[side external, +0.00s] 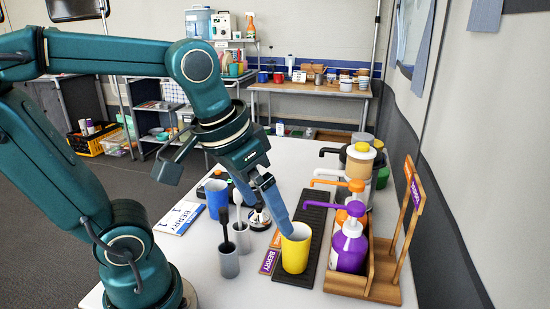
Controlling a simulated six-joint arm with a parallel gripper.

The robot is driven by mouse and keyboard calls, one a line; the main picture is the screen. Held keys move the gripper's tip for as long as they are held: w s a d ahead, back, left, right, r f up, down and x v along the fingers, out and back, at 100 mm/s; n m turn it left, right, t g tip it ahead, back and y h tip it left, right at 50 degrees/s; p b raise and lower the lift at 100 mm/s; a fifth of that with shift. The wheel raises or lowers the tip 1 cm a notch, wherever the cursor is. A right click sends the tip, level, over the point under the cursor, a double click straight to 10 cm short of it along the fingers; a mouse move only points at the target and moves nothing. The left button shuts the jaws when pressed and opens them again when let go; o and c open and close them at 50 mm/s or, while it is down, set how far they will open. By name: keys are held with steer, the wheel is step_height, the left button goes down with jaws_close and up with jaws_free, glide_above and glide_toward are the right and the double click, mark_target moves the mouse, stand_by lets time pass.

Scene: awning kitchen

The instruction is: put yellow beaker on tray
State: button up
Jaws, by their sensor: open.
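My gripper (281,215) reaches down from the upper left. A blue finger slants down to the beaker's left rim and overlaps its opening in the picture. I cannot tell whether it touches the beaker or dips inside. The other finger is not clearly visible. The gripper is open and holds nothing that I can see.
A wooden rack (385,268) with a purple pump bottle (349,247) and orange pumps stands right of the tray. Left are a blue beaker (216,197), a grey cup (228,262) holding a dark tool, and a BERRY card (178,217). The table's near left is mostly clear.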

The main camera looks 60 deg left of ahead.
steer(key=shift+s+d+f+m+t, duration=0.25)
steer(key=shift+s+f+m+t, duration=0.15)
steer(key=shift+s+f, duration=0.25)
steer(key=shift+s+d+f+m+t, duration=0.2)
steer(key=shift+s+f+m+t, duration=0.15)
steer(key=shift+s, duration=0.4)
